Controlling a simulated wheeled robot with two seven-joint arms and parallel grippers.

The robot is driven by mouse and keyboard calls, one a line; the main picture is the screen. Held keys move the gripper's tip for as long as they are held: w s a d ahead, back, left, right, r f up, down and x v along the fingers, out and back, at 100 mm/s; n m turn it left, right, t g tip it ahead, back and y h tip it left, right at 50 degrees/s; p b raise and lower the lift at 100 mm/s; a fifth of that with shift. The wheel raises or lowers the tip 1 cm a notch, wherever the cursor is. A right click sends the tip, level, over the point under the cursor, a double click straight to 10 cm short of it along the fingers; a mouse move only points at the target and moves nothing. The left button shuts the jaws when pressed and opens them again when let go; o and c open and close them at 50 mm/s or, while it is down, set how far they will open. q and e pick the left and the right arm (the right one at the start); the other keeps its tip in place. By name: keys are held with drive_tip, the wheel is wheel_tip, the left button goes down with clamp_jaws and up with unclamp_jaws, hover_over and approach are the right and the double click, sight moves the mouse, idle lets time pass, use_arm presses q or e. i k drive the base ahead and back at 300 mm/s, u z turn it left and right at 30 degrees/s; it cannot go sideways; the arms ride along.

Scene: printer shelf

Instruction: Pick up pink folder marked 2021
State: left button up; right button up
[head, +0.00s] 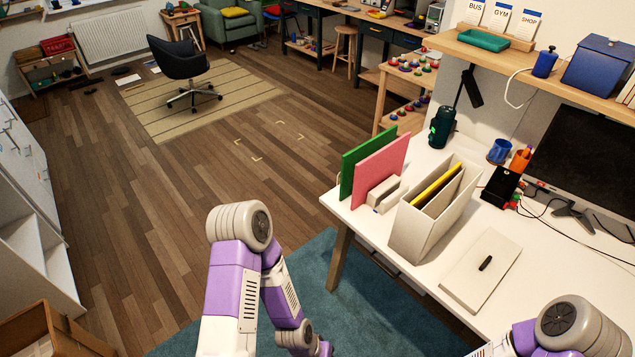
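A pink folder (381,172) stands upright near the left edge of the white desk (558,267), just in front of a green folder (362,158). No 2021 marking is readable on it. A small beige block-like holder (385,194) sits at its lower front. My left arm comes in at the bottom centre and my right arm at the bottom right. Both grippers are outside the picture, so what they hold cannot be seen.
A beige file box (425,232) holding a yellow folder (437,186) stands right of the pink folder. A flat box lid (482,270) lies nearer. A dark green speaker (441,127), a blue mug (499,151) and a monitor (590,160) stand behind. Open floor lies left of the desk.

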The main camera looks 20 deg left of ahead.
sight(374, 169)
drive_tip(key=u, duration=0.6)
drive_tip(key=k, duration=0.8)
drive_tip(key=u, duration=0.6)
drive_tip(key=i, duration=1.5)
drive_tip(key=z, duration=0.7)
